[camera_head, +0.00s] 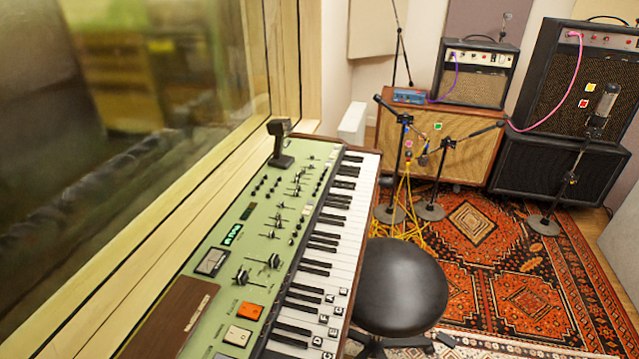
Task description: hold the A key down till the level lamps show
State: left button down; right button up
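A green-panelled keyboard (225,265) with white and black keys stands along the window at the left. Several keys at its near end carry small letter labels. Nothing touches the keys. A small display with green characters (232,235) is lit on the panel, with a small dark strip (247,211) beyond it. I cannot tell which part is the level lamps. Neither of my grippers is in view.
A black round stool (401,287) stands close to the keyboard's right side. Microphone stands (430,210) and yellow cables (403,203) are beyond it. Amplifiers (478,73) line the back. A patterned rug (520,285) covers the floor, with open room at the right.

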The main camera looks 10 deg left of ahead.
pick_arm(q)
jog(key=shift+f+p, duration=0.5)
jog(key=shift+p, duration=1.2)
dwell(3.4)
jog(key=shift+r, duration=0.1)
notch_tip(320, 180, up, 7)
jog(key=p, duration=0.8)
jog(key=shift+p, duration=0.35)
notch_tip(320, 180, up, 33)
jog(key=p, duration=1.9)
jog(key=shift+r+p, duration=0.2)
jog(key=shift+p, duration=0.15)
